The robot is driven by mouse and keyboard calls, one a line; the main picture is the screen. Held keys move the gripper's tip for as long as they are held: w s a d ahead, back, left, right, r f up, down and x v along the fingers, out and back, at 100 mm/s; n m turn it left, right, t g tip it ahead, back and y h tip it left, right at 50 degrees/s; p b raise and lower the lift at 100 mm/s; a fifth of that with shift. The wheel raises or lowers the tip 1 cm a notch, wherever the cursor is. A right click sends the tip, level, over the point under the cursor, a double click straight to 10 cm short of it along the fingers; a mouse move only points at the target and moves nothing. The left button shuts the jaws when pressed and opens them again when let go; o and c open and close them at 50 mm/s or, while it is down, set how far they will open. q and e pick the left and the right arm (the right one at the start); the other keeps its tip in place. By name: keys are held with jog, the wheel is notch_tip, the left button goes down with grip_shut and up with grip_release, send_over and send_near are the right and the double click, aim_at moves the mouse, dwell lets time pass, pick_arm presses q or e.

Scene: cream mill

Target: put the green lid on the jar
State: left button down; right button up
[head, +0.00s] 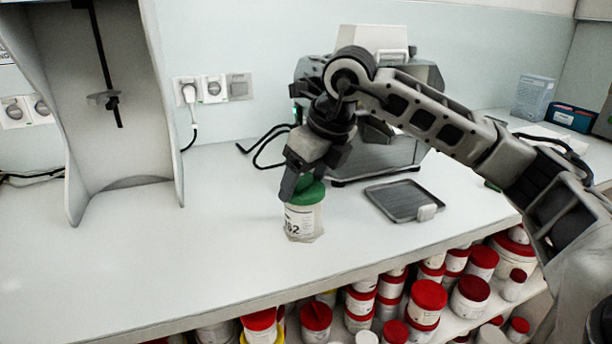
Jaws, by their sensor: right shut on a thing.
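A white jar (303,221) with a printed label stands upright on the white counter (200,270). The green lid (309,192) is at the top of the jar, in my right gripper (303,186). My right gripper reaches down from above and is shut on the lid, its finger covering part of the lid's left side. The lid looks level or nearly so. I cannot tell whether it is seated on the rim or just above it. My left gripper is not in view.
A dark flat tray (404,201) lies right of the jar. A grey machine (375,150) stands behind my right arm. A tall grey stand (118,150) is at left. Several red-lidded jars (428,297) fill the shelf below. The counter's left front is clear.

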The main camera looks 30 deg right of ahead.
jog(key=shift+f, duration=0.15)
dwell(0.5)
jog(key=o, duration=1)
jog(key=shift+o, duration=0.5)
jog(key=shift+r+p, duration=1.7)
jog(key=shift+r, duration=0.6)
